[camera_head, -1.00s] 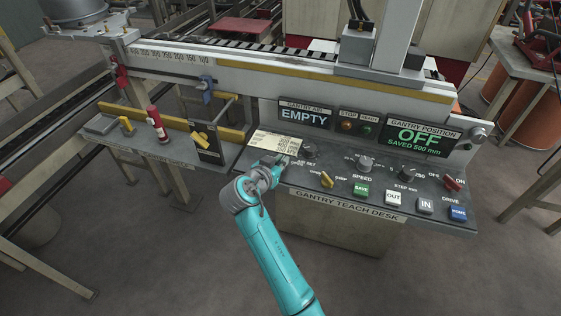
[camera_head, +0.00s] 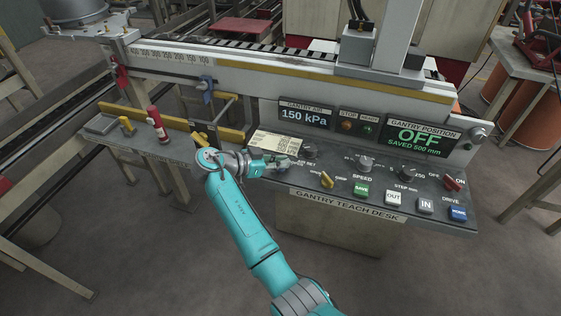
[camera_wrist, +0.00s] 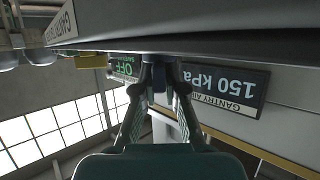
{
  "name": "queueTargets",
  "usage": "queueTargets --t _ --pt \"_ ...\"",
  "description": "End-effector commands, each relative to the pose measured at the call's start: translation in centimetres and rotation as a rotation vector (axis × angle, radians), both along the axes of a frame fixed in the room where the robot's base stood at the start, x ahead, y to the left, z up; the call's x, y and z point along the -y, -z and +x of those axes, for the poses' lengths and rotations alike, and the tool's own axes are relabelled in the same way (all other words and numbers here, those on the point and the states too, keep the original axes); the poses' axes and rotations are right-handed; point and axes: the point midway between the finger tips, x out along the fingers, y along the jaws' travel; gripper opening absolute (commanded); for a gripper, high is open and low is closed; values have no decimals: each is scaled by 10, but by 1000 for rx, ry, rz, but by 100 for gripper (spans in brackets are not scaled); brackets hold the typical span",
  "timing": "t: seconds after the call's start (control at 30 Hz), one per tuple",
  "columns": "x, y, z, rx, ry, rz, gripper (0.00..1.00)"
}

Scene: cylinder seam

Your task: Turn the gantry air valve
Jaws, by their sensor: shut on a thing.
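My gripper (camera_head: 284,163) is shut over the left part of the gantry teach desk (camera_head: 345,212), its wrist coming in from the left. In the wrist view its two fingers (camera_wrist: 160,88) close on a dark, blue-grey valve knob (camera_wrist: 162,72) by the desk surface. In the head view the fingers largely hide this knob. The gantry air display (camera_head: 305,114) reads 150 kPa; it also shows upside down in the wrist view (camera_wrist: 225,88).
A dark round knob (camera_head: 310,151) stands just right of my fingers. A cream label plate (camera_head: 276,143) lies behind the gripper.

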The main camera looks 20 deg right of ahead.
Motion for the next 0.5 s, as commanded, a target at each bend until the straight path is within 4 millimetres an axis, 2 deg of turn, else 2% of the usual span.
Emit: queueTargets --t 0.47,0.5 --pt "0 3 -1 -4 13 2 0" --pt "0 3 -1 -4 13 2 18"
